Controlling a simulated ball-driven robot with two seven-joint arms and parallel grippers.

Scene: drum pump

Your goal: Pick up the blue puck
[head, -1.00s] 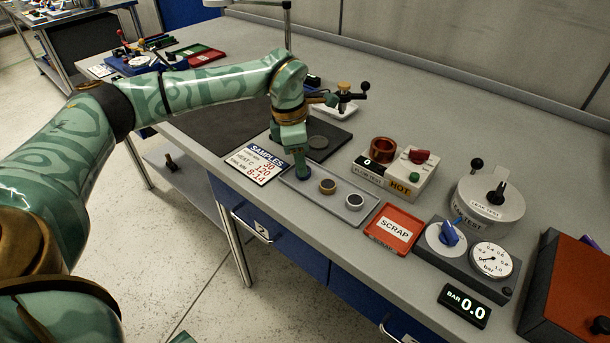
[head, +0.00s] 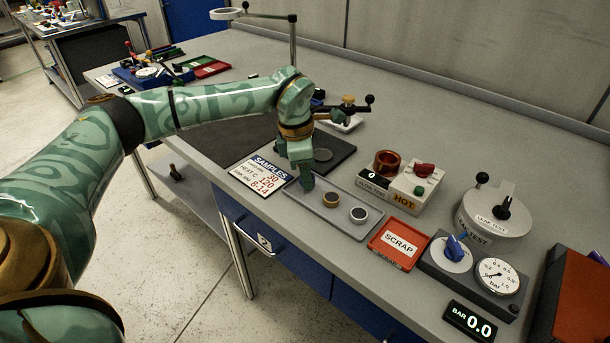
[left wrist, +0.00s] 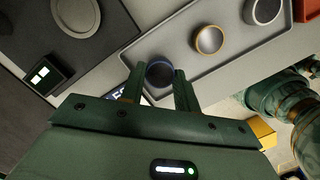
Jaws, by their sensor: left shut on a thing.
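The blue puck (left wrist: 159,73) shows in the left wrist view as a dark disc with a blue rim, between the fingertips of my left gripper (left wrist: 160,80). The gripper is shut on it. In the head view my left gripper (head: 305,183) points down at the left end of the grey tray (head: 340,220) and hides the puck. I cannot tell whether the puck touches the tray. A brass-ringed puck (head: 330,199) and a silver-ringed puck (head: 358,214) lie on the tray to the right. My right gripper is not in view.
A samples card (head: 262,175) lies left of the tray and a red scrap tray (head: 398,244) to its right. Behind are the flow-test and hot unit (head: 410,188) and a dark mat (head: 335,145). The leak tester (head: 490,212) stands farther right.

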